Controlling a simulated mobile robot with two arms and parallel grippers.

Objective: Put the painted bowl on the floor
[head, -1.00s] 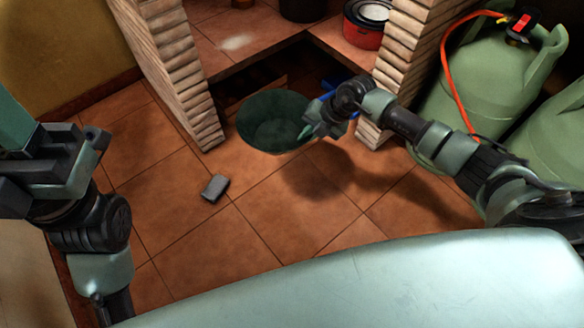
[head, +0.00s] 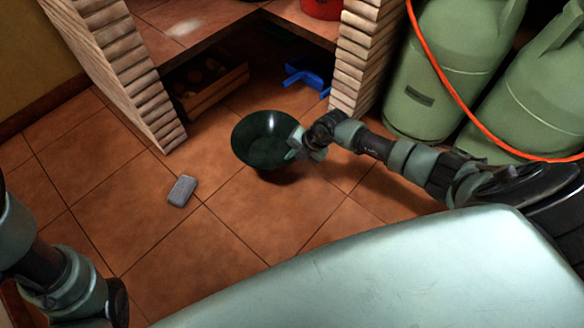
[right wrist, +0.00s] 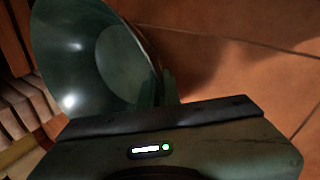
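The painted bowl (head: 262,142) is dark green and glossy. In the head view it is held low over the tiled floor, tilted a little, with a shadow just under it; I cannot tell whether it touches the floor. My right gripper (head: 299,143) is at the bowl's right rim and looks shut on it. In the right wrist view the bowl (right wrist: 90,60) fills the upper left, its wall at the fingers, which are mostly hidden. The tiled floor (head: 240,215) is bare below the bowl. My left arm is at the lower left, its gripper out of the picture.
A grey block (head: 182,190) lies on the floor left of the bowl. A wooden crate (head: 212,90) and a blue object (head: 306,75) are under the brick counter (head: 148,95). Green gas cylinders (head: 440,70) with an orange hose stand right. Front floor is clear.

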